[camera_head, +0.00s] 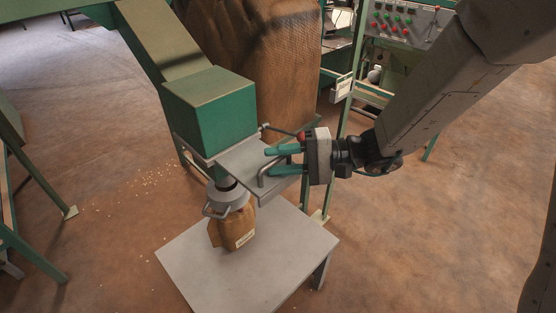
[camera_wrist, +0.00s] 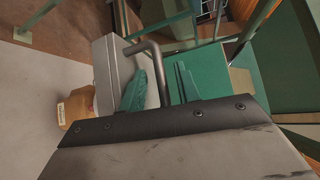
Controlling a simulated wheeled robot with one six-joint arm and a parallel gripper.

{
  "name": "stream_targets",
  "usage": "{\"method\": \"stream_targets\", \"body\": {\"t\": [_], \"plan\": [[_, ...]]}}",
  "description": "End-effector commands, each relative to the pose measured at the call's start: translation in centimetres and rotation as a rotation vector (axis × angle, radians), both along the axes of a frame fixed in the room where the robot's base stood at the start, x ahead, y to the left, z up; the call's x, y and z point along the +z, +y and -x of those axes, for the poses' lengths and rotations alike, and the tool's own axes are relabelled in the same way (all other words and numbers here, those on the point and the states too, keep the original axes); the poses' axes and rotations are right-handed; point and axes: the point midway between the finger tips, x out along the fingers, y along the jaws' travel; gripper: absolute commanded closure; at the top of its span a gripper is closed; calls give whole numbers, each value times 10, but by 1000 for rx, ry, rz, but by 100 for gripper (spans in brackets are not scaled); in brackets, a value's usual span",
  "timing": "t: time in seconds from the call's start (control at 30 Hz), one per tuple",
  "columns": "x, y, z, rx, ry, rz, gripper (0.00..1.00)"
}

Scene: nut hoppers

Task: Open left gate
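The green hopper box (camera_head: 212,105) ends the chute at centre left in the head view. A flat grey gate plate (camera_head: 240,160) sticks out from under it to the right. A bent grey bar handle (camera_head: 262,176) is at the plate's outer end; it also shows in the wrist view (camera_wrist: 150,52). My gripper (camera_head: 284,160) comes from the right with its teal fingers apart. In the wrist view the handle runs between the two fingers (camera_wrist: 162,86), with gaps visible at the sides. I cannot tell whether any finger touches it.
A brown labelled sack (camera_head: 232,230) hangs or stands under the grey spout (camera_head: 227,196), over a grey table (camera_head: 290,247). A large full brown sack (camera_head: 260,60) stands behind. A control panel (camera_head: 405,22) is at the back right. Green frame legs stand left; floor at right is clear.

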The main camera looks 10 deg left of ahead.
Motion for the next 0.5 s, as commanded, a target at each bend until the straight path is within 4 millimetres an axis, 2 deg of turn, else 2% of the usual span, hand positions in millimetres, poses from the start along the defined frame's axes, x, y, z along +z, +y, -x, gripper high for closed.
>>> {"method": "stream_targets", "body": {"t": [0.3, 0.5], "plan": [[7, -50, -9, -5, -1, 0, 67], [9, -70, -11, -2, 1, 0, 67]]}}
